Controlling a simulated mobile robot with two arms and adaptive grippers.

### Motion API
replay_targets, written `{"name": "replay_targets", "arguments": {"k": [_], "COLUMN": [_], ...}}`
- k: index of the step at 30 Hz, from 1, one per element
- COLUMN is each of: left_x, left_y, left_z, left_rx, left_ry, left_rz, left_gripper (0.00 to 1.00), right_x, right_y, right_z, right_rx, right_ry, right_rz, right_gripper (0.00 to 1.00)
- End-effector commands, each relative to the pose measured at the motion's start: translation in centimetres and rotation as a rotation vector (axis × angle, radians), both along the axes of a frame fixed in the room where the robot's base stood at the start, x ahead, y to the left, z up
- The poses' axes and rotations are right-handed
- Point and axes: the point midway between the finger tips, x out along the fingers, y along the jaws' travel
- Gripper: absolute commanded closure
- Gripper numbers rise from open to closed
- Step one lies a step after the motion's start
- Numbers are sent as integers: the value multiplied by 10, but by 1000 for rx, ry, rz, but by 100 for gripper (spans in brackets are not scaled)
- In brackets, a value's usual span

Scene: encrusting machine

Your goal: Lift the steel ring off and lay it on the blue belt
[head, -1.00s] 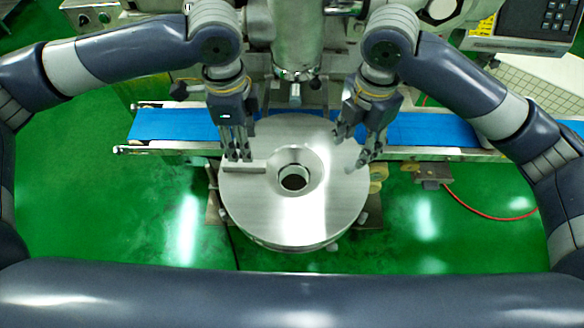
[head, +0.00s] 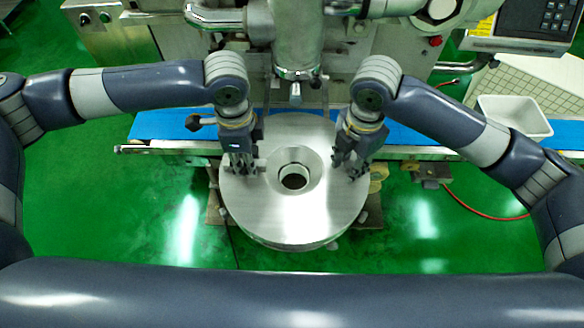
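The steel ring (head: 298,222) is a broad, shiny disc with a dished centre and a dark round hole. It sits level below the machine's vertical steel column, in front of the blue belt (head: 165,125). My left gripper (head: 244,167) points down at the ring's left upper part, and its fingers hide the spot they reach. My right gripper (head: 348,166) points down at the ring's right upper part, near its edge. Both sets of fingertips overlap the ring in the head view; their contact and grip are too small to make out.
The machine's column (head: 295,40) with its nozzle stands just behind the ring. A red hose (head: 475,208) lies on the green floor. The belt is bare on the left.

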Motion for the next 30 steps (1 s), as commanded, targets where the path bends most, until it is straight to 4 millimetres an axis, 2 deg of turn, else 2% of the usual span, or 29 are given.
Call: {"name": "replay_targets", "arguments": {"k": [1,2,3,17,30], "left_x": [0,0,0,1,0], "left_y": [0,0,0,0,0], "left_z": [0,0,0,4,37], "left_rx": [0,0,0,-1,-1], "left_ry": [0,0,0,-1,-1], "left_rz": [0,0,0,0,1], "left_gripper": [92,99,100,100,100], "right_x": [0,0,0,0,0], "right_y": [0,0,0,0,0], "right_z": [0,0,0,4,37], "right_rx": [0,0,0,0,1], "right_ry": [0,0,0,-1,-1], "right_rz": [0,0,0,0,0], "right_gripper": [88,95,100,100,100]}}
